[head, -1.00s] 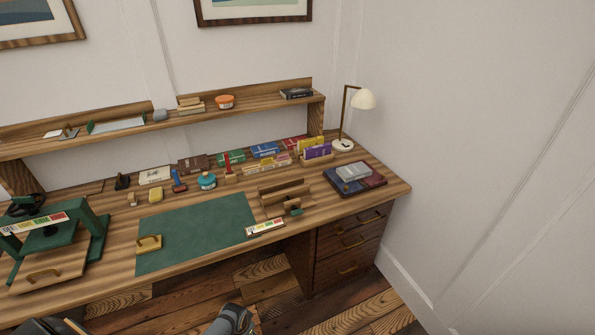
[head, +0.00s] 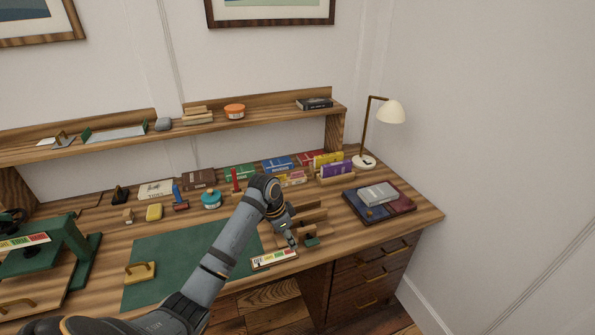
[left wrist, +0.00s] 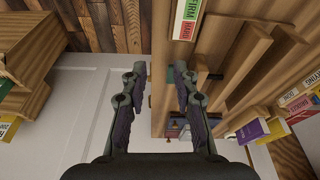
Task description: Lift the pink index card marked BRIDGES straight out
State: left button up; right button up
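I cannot read BRIDGES on any card. Small pink and yellow cards (head: 292,178) stand in a low wooden holder behind my left forearm in the head view, partly hidden by it. My left gripper (head: 291,241) points down over the slotted wooden stand (head: 312,214) near the desk's front edge, to the front of those cards. In the left wrist view the gripper (left wrist: 160,72) is open, with nothing between its fingers. Lettered labels and cards (left wrist: 300,105) lie at the right edge of that view. My right gripper is not in view.
A strip gauge (head: 274,259) lies at the desk's front edge, beside a green mat (head: 165,250). Books (head: 380,200) and a lamp (head: 390,111) are further right.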

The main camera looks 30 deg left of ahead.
aim_at(295, 175)
jog(key=i+j, duration=0.5)
jog(key=i, duration=0.15)
jog(key=i+j, duration=0.55)
jog(key=i, duration=0.1)
